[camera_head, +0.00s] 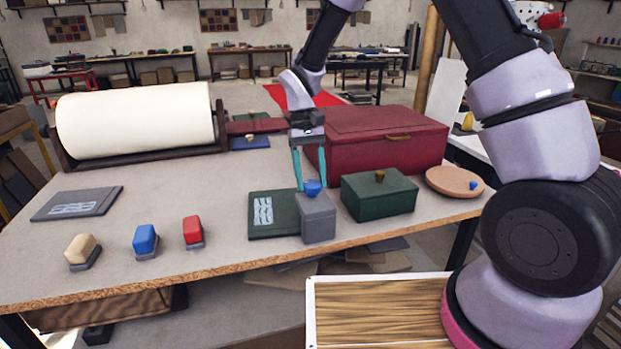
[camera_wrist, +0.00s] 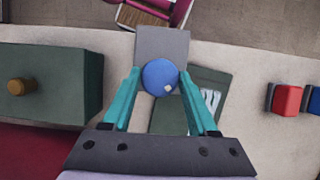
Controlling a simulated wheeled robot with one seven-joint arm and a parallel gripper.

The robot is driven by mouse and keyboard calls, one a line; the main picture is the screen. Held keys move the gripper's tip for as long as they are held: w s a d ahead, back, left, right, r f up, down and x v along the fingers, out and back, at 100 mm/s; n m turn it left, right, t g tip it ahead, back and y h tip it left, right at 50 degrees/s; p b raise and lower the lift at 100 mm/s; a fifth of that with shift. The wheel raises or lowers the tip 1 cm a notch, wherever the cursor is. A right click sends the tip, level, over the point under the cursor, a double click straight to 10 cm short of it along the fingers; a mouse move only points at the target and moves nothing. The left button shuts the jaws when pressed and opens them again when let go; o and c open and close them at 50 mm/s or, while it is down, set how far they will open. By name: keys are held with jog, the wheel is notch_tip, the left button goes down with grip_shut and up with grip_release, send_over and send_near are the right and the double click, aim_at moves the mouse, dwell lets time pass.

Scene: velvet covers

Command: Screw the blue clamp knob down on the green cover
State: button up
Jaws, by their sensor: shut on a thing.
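The blue knob (camera_head: 313,188) sits on top of a grey block (camera_head: 318,222) near the front of the table. My gripper (camera_head: 311,183) comes down from above with its teal fingers on either side of the knob, shut on it. In the wrist view the round blue knob (camera_wrist: 160,77) lies between the fingertips, over the grey block (camera_wrist: 162,43). The green cover (camera_head: 260,222), flat with a pale marked patch, lies on the table just left of the block. It also shows in the wrist view (camera_wrist: 208,80), partly hidden by the fingers. I cannot tell whether block and cover overlap.
A green box (camera_head: 380,198) with a wooden knob stands close right of the block. A large dark red box (camera_head: 385,150) is behind. A round terracotta disc (camera_head: 453,181) bears another small blue knob (camera_head: 473,185). Beige, blue and red handled blocks stand at left.

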jog(key=shift+d+m+y, duration=0.1)
jog(key=shift+m+y, duration=0.7)
jog(key=shift+m, duration=1.1)
jog(key=o, duration=1.4)
jog(key=shift+c, duration=0.2)
jog(key=shift+r, duration=0.1)
jog(key=v, duration=1)
jog(key=shift+w+r, duration=0.2)
jog(key=shift+r, duration=0.05)
jog(key=shift+d, duration=0.1)
